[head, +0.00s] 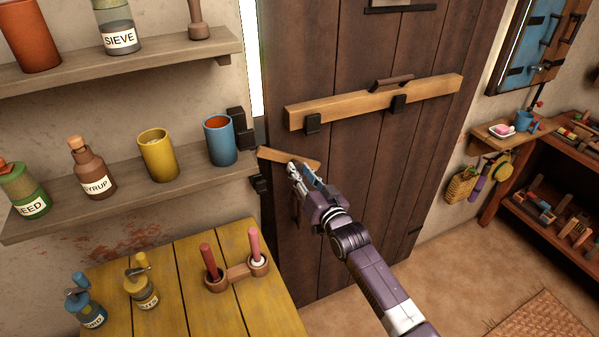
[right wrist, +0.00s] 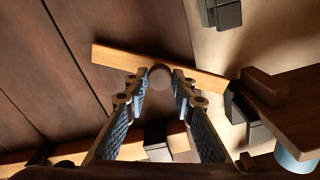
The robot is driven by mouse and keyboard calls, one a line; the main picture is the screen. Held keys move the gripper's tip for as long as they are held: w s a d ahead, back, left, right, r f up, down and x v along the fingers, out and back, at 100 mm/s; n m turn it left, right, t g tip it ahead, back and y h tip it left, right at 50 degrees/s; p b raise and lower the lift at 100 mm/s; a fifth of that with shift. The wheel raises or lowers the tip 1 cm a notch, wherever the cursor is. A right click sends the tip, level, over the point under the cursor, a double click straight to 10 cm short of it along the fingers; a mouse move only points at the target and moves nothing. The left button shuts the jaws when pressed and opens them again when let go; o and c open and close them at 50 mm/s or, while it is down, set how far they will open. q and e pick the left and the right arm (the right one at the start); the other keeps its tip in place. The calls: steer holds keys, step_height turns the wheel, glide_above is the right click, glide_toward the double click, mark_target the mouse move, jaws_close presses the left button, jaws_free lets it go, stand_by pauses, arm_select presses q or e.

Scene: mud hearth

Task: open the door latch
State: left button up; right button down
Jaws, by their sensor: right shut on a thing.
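The dark plank door (head: 345,190) fills the middle of the head view. The door latch (head: 277,155), a short pale wooden bar, lies across its left edge. It is tilted, its left end higher than its right and above a black catch (head: 259,185) on the wall side. My right gripper (head: 305,170) is at the latch, shut on its round dark knob (right wrist: 160,74). The right wrist view shows the fingers on both sides of the knob, with the latch (right wrist: 210,82) behind. My left gripper is not in view.
A long wooden bar (head: 370,103) with a dark handle sits in black brackets higher on the door, its left end apart from the wall bracket (head: 241,128). Shelves with cups and jars (head: 157,155) and a yellow table (head: 205,307) stand left. Floor (head: 440,260) is clear at right.

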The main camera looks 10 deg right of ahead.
steer(key=c, duration=1.6)
jaws_free()
steer(key=shift+s, duration=0.1)
steer(key=s, duration=0.4)
steer(key=s+d, duration=0.1)
steer(key=s, duration=0.2)
steer(key=s+d, duration=0.1)
steer(key=s, duration=0.3)
steer(key=shift+s+d, duration=0.2)
steer(key=shift+s, duration=0.1)
